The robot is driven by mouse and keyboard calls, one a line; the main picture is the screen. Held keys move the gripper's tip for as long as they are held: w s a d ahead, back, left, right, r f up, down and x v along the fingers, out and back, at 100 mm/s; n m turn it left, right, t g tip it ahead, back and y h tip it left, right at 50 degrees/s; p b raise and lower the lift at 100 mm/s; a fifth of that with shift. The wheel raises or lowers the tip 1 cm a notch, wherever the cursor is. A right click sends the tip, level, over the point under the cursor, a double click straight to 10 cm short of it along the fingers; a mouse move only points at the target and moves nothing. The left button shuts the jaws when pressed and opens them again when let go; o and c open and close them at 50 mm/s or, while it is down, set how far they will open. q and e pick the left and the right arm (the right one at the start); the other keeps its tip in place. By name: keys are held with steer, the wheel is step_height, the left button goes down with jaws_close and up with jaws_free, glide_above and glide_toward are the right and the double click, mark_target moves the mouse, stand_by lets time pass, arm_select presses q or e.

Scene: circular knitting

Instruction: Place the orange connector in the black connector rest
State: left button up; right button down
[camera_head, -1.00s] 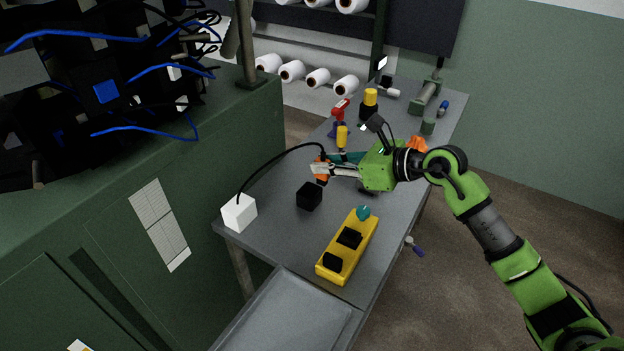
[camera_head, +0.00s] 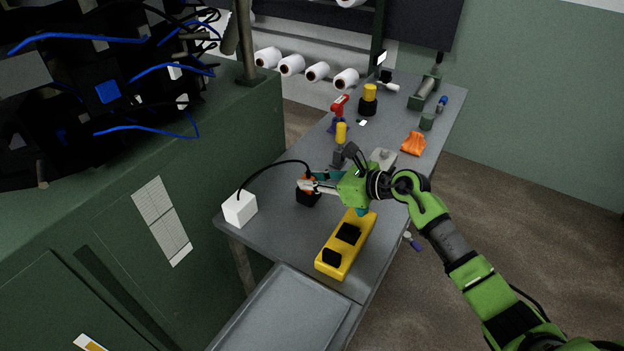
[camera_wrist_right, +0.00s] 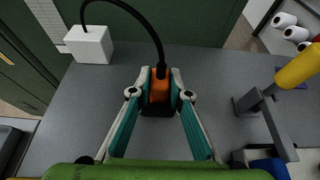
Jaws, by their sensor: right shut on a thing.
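The orange connector (camera_head: 306,184) is between the fingertips of my right gripper (camera_head: 308,187), with a black cable running from its top to a white box (camera_head: 240,209). In the right wrist view the orange connector (camera_wrist_right: 159,88) stands upright between the two fingertips (camera_wrist_right: 160,94). The black connector rest (camera_head: 307,199) is directly below the connector, partly hidden by it and the gripper; it also shows in the right wrist view (camera_wrist_right: 158,110). I cannot tell whether the connector touches the rest or is inside it. My left gripper is not in view.
A yellow block with black parts (camera_head: 335,258) stands near the table's front right edge. A yellow-topped tool (camera_head: 341,133), a red-handled item (camera_head: 340,105) and an orange cloth (camera_head: 413,144) are farther back. A grey tray (camera_head: 290,312) is at the front. The green machine (camera_head: 120,220) stands at left.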

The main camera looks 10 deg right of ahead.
steer(key=shift+s+f+b, duration=0.15)
steer(key=shift+f+b, duration=0.3)
steer(key=shift+f, duration=0.2)
steer(key=c, duration=1.9)
jaws_free()
steer(key=shift+s+f, duration=0.1)
steer(key=shift+f, duration=0.05)
steer(key=shift+a+f, duration=0.1)
steer(key=shift+r+p, duration=0.55)
steer(key=shift+p, duration=0.05)
steer(key=shift+w+r+b+v, duration=0.15)
steer(key=shift+b+v, duration=0.2)
steer(key=shift+v, duration=1.7)
steer(key=shift+w+r+b+v, duration=0.1)
steer(key=shift+b+v, duration=0.25)
steer(key=shift+v, duration=1.7)
steer(key=shift+w+r+b+v, duration=0.15)
steer(key=shift+b+v, duration=0.2)
steer(key=shift+v, duration=1.65)
